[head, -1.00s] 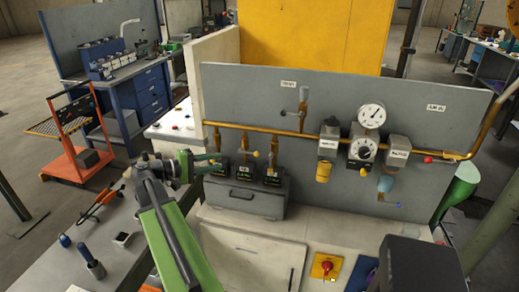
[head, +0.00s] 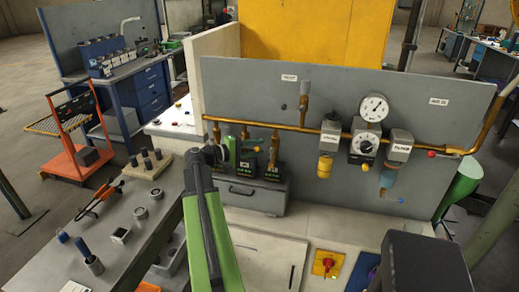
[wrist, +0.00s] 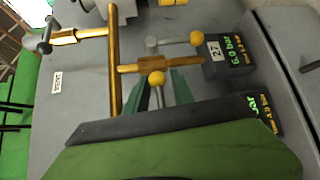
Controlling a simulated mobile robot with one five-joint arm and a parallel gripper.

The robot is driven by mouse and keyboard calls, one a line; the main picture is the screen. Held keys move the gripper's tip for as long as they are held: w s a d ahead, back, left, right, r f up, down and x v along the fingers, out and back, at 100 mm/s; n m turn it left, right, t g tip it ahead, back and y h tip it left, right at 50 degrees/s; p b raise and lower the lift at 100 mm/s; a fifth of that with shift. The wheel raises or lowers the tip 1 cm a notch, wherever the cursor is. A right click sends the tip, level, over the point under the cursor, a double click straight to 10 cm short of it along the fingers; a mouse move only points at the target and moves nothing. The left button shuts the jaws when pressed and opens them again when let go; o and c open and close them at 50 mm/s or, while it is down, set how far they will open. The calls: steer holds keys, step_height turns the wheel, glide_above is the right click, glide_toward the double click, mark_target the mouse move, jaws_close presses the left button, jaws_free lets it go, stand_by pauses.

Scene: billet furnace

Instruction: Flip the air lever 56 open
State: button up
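My gripper (head: 232,150) is in front of the left part of the row of air valves. In the wrist view, my gripper's two dark green fingers (wrist: 158,86) stand apart. A yellow-knobbed lever (wrist: 157,78) shows between them; contact cannot be told. Another yellow-knobbed lever (wrist: 197,38) lies beside the gauge box marked 27 (wrist: 215,55), which reads 6.0 bar. A second gauge box (wrist: 262,108) is partly covered by my gripper, its number hidden. No 56 is readable. In the head view two gauge boxes (head: 272,171) show; my arm hides the leftmost part.
A brass pipe (head: 310,130) runs along the grey panel (head: 245,85), with a vent valve (head: 303,103), a dial gauge (head: 373,108) and a regulator (head: 364,144) to the right. A grey drawer box (head: 240,193) stands below. The bench at left (head: 130,225) holds tools.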

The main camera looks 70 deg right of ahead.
steer(key=shift+s+d, duration=0.3)
steer(key=shift+d, duration=0.05)
jaws_close()
stand_by(0.3)
steer(key=shift+f, duration=0.1)
stand_by(0.8)
